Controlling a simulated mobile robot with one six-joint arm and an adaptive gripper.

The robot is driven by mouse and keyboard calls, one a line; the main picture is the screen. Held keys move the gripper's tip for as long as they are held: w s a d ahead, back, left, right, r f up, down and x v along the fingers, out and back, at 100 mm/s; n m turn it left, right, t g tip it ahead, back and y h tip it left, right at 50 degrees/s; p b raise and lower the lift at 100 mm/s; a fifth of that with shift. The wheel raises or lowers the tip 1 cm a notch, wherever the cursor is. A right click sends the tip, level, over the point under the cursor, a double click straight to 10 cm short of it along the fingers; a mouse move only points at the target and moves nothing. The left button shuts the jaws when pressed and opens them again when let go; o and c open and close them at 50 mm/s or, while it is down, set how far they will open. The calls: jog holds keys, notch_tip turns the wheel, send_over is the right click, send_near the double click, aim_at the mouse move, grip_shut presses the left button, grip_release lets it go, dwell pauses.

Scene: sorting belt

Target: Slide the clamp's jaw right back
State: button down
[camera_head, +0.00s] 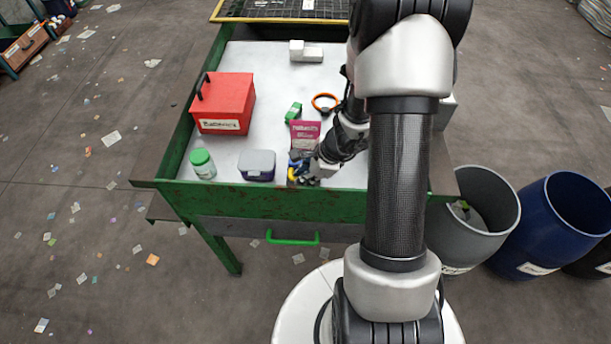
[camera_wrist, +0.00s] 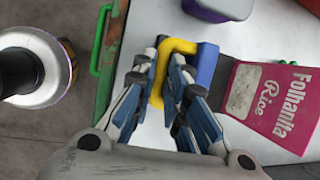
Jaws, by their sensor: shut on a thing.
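The clamp shows in the wrist view as a blue body (camera_wrist: 207,64) with a yellow bent part (camera_wrist: 180,46) along its left side. My gripper (camera_wrist: 170,85) has its fingers around the yellow part and is shut on the clamp. In the head view the clamp (camera_head: 292,177) is small, near the table's front edge, and partly covered by my gripper (camera_head: 304,168). I cannot tell how far the jaw sits along the clamp.
A pink rice packet (camera_head: 305,132) lies just behind the clamp. A lidded grey box (camera_head: 257,165), a green-capped jar (camera_head: 202,163) and a red box (camera_head: 223,103) stand to the left. An orange ring (camera_head: 325,95) and a green block (camera_head: 293,112) are farther back. The table's green rim (camera_head: 270,198) is close in front.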

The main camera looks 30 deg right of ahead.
jog(key=shift+s+a+f, duration=0.15)
jog(key=shift+s+a, duration=0.05)
jog(key=shift+s, duration=0.05)
jog(key=c, duration=1.9)
grip_release()
jog(key=shift+d, duration=0.1)
jog(key=v, duration=1.2)
jog(key=shift+w, duration=0.2)
